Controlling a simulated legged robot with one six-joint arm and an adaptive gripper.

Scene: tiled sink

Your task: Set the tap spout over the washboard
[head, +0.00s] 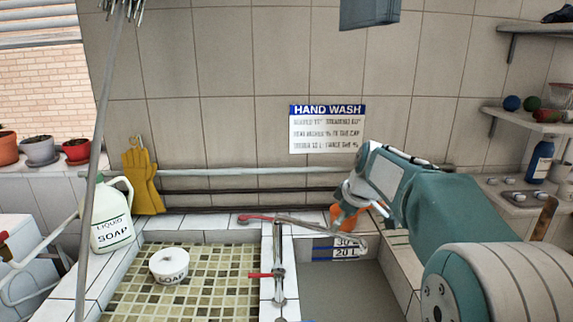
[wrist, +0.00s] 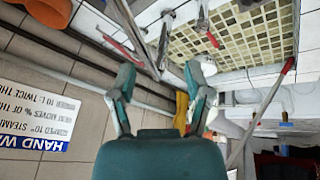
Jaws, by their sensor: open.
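The tap's upright pipe (head: 279,265) stands on the wall between the two basins. Its thin silver spout (head: 325,229) points right, over the grey right-hand basin (head: 340,285). A red lever (head: 258,218) points left from the top of the tap, and it also shows in the wrist view (wrist: 122,50). I see no clearly ribbed washboard; the left side is a mosaic-tiled surface (head: 215,270). My gripper (head: 346,196) is above and behind the spout, near the back wall. In the wrist view my gripper (wrist: 160,98) is open, with nothing held between its fingers.
A white soap tub (head: 169,266) sits on the mosaic. An orange object (head: 344,216) is close by my gripper. A horizontal rail (head: 225,172) runs along the wall. A slanting pole (head: 97,150) crosses the left.

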